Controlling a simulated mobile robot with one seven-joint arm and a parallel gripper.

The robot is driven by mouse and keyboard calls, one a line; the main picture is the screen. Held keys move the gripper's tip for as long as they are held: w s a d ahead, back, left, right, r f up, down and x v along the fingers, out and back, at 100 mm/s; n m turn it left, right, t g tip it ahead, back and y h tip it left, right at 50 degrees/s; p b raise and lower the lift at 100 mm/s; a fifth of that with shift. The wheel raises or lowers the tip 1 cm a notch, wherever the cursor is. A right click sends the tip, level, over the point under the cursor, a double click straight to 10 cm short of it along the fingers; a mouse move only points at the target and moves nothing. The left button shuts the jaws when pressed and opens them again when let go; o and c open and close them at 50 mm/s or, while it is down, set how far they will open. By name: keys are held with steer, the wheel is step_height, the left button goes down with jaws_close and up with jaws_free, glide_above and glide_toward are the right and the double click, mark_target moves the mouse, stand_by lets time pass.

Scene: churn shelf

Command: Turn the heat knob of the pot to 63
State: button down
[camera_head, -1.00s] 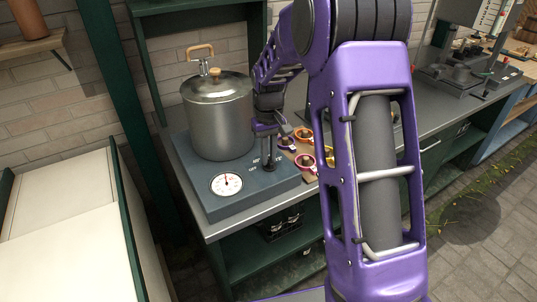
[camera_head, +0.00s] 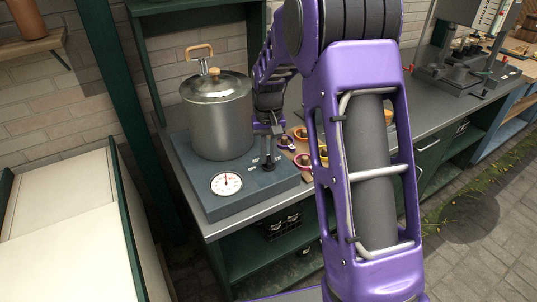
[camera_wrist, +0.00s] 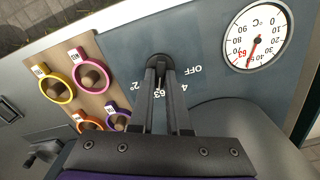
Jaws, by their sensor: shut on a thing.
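The metal pot (camera_head: 219,122) with a lid and a wooden-topped handle stands on a blue-grey heater base (camera_head: 250,192). The black round heat knob (camera_wrist: 159,62) is on the base, near an "OFF" mark and other white marks. My gripper (camera_wrist: 159,72) is shut on the knob, its two dark fingers hiding part of it. In the head view my gripper (camera_head: 267,160) reaches down to the base right of the pot. The white round temperature dial (camera_head: 227,183) also shows in the wrist view (camera_wrist: 257,36), with a red 63 and a red needle near it.
A tan board (camera_wrist: 84,92) with several coloured ring-shaped items lies right of the base in the head view. The grey counter (camera_head: 425,120) runs right to other equipment. A green post (camera_head: 110,75) stands left of the pot.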

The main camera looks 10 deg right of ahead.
mark_target(268, 159)
steer(key=c, duration=0.9)
jaws_free()
steer(key=shift+r, duration=0.1)
step_height(268, 159, up, 17)
steer(key=shift+r+p, duration=0.15)
steer(key=shift+p, duration=0.15)
